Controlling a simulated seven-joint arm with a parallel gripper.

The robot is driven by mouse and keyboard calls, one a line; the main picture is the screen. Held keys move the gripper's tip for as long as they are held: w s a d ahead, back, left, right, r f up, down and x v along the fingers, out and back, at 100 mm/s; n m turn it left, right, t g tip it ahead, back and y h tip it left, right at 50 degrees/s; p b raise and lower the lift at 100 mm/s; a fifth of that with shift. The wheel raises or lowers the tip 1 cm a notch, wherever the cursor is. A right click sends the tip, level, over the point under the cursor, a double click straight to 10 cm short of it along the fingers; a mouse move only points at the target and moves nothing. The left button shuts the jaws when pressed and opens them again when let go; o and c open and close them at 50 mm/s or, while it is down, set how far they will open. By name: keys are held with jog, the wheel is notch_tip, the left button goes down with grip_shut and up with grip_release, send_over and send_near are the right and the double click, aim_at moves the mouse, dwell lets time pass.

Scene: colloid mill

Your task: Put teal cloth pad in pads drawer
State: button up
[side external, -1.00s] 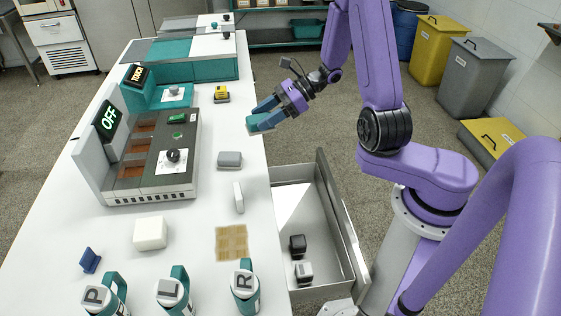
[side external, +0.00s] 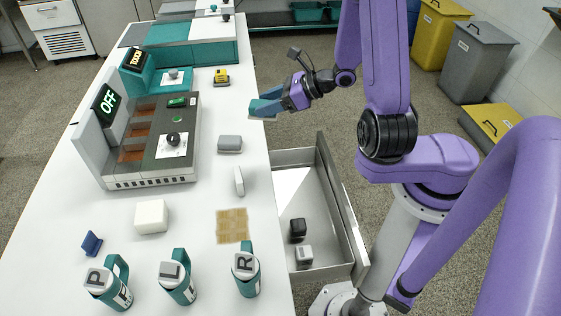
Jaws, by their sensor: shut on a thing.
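The teal cloth pad (side external: 262,109) is between the finger ends of my gripper (side external: 266,102). My gripper is shut on it and holds it at the right edge of the white table, beyond the drawer. The fingers partly hide the pad. The open drawer (side external: 345,225) stands out from the table's right side, nearer the camera than my gripper. A black block (side external: 298,229) and a light grey block (side external: 304,255) lie at its near end. Its far part looks empty. No label shows on the drawer.
On the white table (side external: 195,245) stand the mill unit with the OFF screen (side external: 108,105), a grey block (side external: 230,144), a white upright piece (side external: 239,181), a tan mat (side external: 232,226), a white block (side external: 151,217) and lettered teal mugs (side external: 245,274).

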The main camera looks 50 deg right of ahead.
jog(key=s+d+f+n+g+y, duration=0.2)
jog(key=s+d+f+n+y, duration=0.15)
jog(key=s+f, duration=1)
jog(key=w+d+f, duration=0.3)
jog(key=w+f, duration=0.8)
jog(key=w, duration=0.1)
jog(key=shift+w+h, duration=0.2)
jog(key=shift+h, duration=0.15)
jog(key=shift+f+m, duration=0.25)
jog(key=shift+f, duration=0.35)
jog(key=o, duration=1)
jog(key=shift+r, duration=0.1)
